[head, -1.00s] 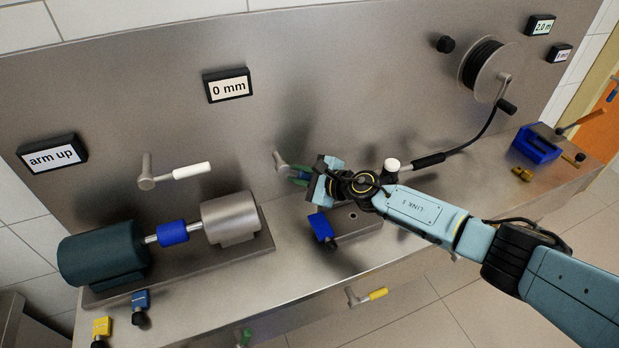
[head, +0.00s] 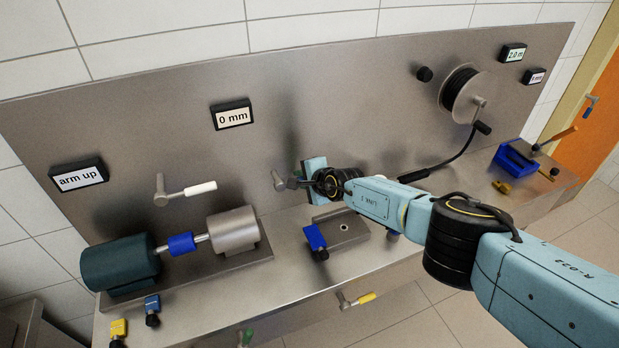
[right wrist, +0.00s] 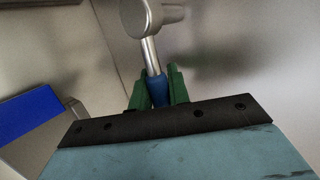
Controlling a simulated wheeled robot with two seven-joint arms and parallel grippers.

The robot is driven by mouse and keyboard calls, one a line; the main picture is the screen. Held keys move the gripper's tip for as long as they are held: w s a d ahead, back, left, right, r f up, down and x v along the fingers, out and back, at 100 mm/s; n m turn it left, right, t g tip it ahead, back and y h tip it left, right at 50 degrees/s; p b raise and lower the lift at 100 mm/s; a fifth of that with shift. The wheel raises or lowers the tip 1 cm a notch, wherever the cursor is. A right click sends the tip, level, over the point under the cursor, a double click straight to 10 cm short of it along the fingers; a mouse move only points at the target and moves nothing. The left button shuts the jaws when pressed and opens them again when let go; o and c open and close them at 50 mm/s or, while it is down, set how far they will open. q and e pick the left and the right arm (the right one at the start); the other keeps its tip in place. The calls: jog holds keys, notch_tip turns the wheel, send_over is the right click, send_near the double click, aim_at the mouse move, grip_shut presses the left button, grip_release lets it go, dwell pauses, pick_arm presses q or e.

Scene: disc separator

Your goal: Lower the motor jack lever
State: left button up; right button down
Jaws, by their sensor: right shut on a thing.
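A metal lever (head: 279,181) sticks out of the steel back panel. In the right wrist view its bare rod (right wrist: 151,55) runs from a round pivot into a blue grip (right wrist: 157,90). My right gripper (right wrist: 158,88) is shut on the blue grip, with a green finger on each side. In the head view my right gripper (head: 309,180) hides the grip. A second lever with a white grip (head: 200,188) is on the panel to the left. I cannot tell from labels which is the motor jack lever. My left gripper is not in view.
A green motor (head: 120,265) and blue coupling (head: 181,244) stand left on the bench. A plate with a blue clamp (head: 314,238) lies below my right gripper. A yellow-gripped lever (head: 366,298) sticks out in front. Displays read "arm up" (head: 78,178) and "0 mm" (head: 232,116).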

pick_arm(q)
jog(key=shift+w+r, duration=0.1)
pick_arm(e)
jog(key=shift+r, duration=0.15)
jog(key=c, duration=1.6)
grip_release()
jog(key=shift+w, duration=0.1)
